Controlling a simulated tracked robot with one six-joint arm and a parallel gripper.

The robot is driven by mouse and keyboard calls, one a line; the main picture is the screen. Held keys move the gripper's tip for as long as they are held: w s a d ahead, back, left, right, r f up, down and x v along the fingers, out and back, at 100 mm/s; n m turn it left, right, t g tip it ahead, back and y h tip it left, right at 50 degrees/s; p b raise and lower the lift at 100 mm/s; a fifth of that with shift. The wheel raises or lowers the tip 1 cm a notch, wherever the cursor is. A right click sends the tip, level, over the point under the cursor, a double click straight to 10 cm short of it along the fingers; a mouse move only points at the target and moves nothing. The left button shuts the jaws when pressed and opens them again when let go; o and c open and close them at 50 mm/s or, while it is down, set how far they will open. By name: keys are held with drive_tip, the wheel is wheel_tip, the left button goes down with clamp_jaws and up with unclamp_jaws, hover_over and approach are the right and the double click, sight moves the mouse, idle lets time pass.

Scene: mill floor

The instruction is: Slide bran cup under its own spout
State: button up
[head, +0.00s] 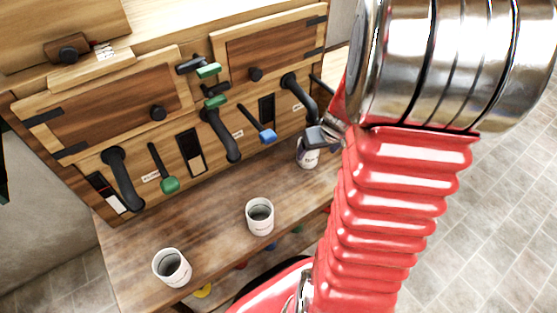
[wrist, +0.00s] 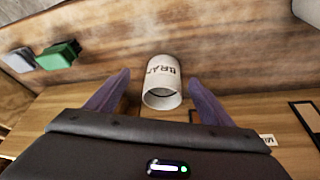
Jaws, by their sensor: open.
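The bran cup (wrist: 163,78) is white with dark BRAN lettering and an open mouth. In the wrist view it sits between the two fingers of my gripper (wrist: 158,80), with a small gap on each side. In the head view this cup (head: 307,156) stands at the back right of the bench, partly hidden by my open gripper (head: 322,136). Three dark spouts show on the wooden cabinet: a left one (head: 121,180), a middle one (head: 221,136) and a right one (head: 301,96). Their labels are too small to read.
Two other white cups stand on the bench (head: 215,238), one front left (head: 172,267) and one in the middle (head: 260,216). A green-knobbed lever (head: 168,184) and a blue-knobbed lever (head: 266,136) hang beside the spouts. Bare bench lies between the cups.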

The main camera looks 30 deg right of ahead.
drive_tip(key=d+v, duration=0.1)
drive_tip(key=v, duration=0.6)
drive_tip(key=s+a+r, duration=0.2)
drive_tip(key=a+r, duration=0.2)
drive_tip(key=a, duration=0.5)
drive_tip(key=s+a+r, duration=0.2)
drive_tip(key=a+r, duration=0.2)
drive_tip(key=a, duration=0.6)
drive_tip(key=shift+s+r+g+y, duration=0.3)
drive_tip(key=shift+s+y, duration=0.05)
drive_tip(key=shift+y, duration=0.05)
drive_tip(key=s+a+r+n+t, duration=0.1)
drive_tip(key=a+r+n, duration=0.2)
drive_tip(key=a+r, duration=0.2)
drive_tip(key=a, duration=0.3)
drive_tip(key=shift+s+a+t+y, duration=0.25)
drive_tip(key=shift+s+t+y, duration=0.05)
drive_tip(key=shift+s+t, duration=0.1)
drive_tip(key=shift+d, duration=0.1)
